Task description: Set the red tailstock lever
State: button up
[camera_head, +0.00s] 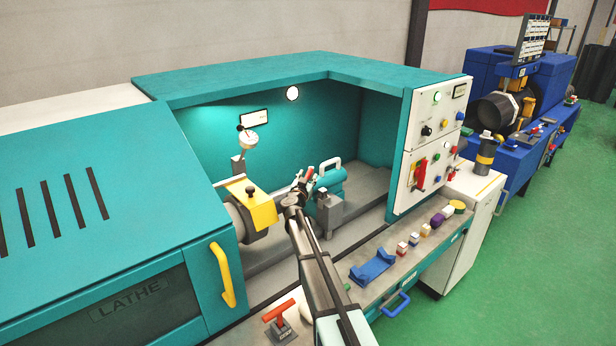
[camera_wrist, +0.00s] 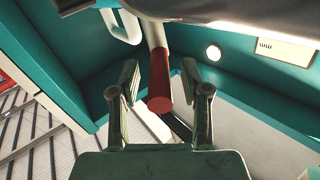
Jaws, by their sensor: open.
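The tailstock (camera_head: 329,183) is a teal block on the lathe bed, inside the enclosure. Its lever shows in the wrist view as a pale rod with a red cylindrical grip (camera_wrist: 160,88); in the head view a small red tip (camera_head: 310,172) shows beside the tailstock. My gripper (camera_wrist: 160,72) is open, with one finger on each side of the red grip and a visible gap to both. The grip's end points toward my palm. In the head view my gripper (camera_head: 297,192) is small and partly hidden against the tailstock.
A yellow-faced chuck guard (camera_head: 262,207) and a dial gauge (camera_head: 248,143) stand to the left. A white loop handle (camera_wrist: 122,25) is close to the lever. A control panel (camera_head: 433,140) stands right. Another red lever (camera_head: 278,310) and a blue cradle (camera_head: 373,268) are in front.

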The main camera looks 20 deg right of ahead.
jog(key=v, duration=1)
jog(key=shift+a, duration=0.1)
